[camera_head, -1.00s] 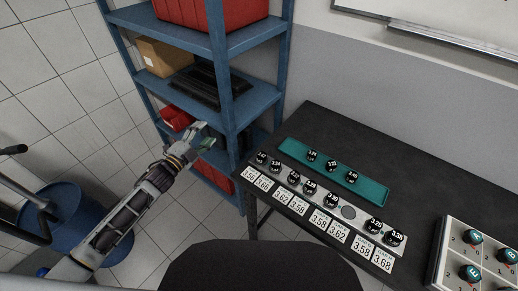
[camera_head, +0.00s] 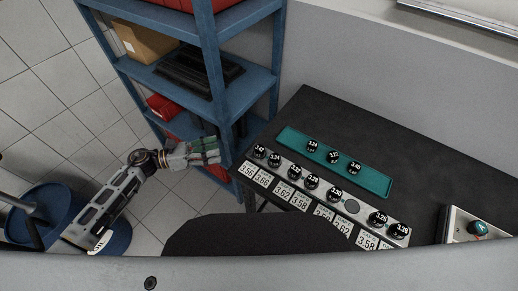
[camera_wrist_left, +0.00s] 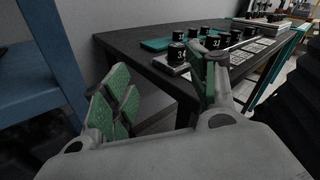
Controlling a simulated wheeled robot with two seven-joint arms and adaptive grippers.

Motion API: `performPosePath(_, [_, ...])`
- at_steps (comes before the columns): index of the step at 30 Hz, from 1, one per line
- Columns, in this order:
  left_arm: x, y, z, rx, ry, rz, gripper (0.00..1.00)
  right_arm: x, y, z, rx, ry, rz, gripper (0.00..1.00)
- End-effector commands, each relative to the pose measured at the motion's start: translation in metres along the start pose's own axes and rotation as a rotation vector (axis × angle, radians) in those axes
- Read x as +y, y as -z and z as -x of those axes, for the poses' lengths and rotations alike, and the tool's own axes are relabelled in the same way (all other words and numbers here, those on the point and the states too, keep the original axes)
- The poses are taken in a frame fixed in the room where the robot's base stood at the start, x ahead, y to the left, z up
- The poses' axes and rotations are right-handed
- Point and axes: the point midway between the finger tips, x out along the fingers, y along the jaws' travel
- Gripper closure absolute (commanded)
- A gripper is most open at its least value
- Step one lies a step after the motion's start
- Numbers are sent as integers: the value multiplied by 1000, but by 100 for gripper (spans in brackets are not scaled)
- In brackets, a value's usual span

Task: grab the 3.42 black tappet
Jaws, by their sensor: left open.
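The black tappet that appears to read 3.42 (camera_head: 259,151) stands at the left end of the grey tappet rack (camera_head: 352,206); its digits are small. In the left wrist view the nearest black tappet (camera_wrist_left: 176,53), its label partly readable as 3.4, stands at the near table corner. My left gripper (camera_head: 208,149), with green finger pads, is open and empty. It is to the left of that tappet, apart from it and just off the table's edge. In the left wrist view the open jaws (camera_wrist_left: 165,92) face the table corner. My right gripper is not in view.
Several other black tappets stand along the rack, behind white number cards (camera_head: 299,201). A teal tray (camera_head: 375,182) holds three tappets. A blue shelf (camera_head: 243,92) stands close behind my left gripper. A white-edged box (camera_head: 449,222) is at the table's right.

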Motion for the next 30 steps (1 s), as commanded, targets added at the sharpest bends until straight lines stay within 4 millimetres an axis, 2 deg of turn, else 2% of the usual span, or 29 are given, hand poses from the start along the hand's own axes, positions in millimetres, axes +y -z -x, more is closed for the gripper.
performPosePath(4, [-17, 5, 1, 17, 79, -152, 41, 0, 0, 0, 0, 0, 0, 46])
performPosePath(10, [-22, 6, 1, 12, 104, -279, 41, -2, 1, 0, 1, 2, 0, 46])
performPosePath(24, [-22, 5, 0, 9, 102, -307, 41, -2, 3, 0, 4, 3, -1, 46])
performPosePath(30, [-23, 4, -11, 7, 102, -307, 41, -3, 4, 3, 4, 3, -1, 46])
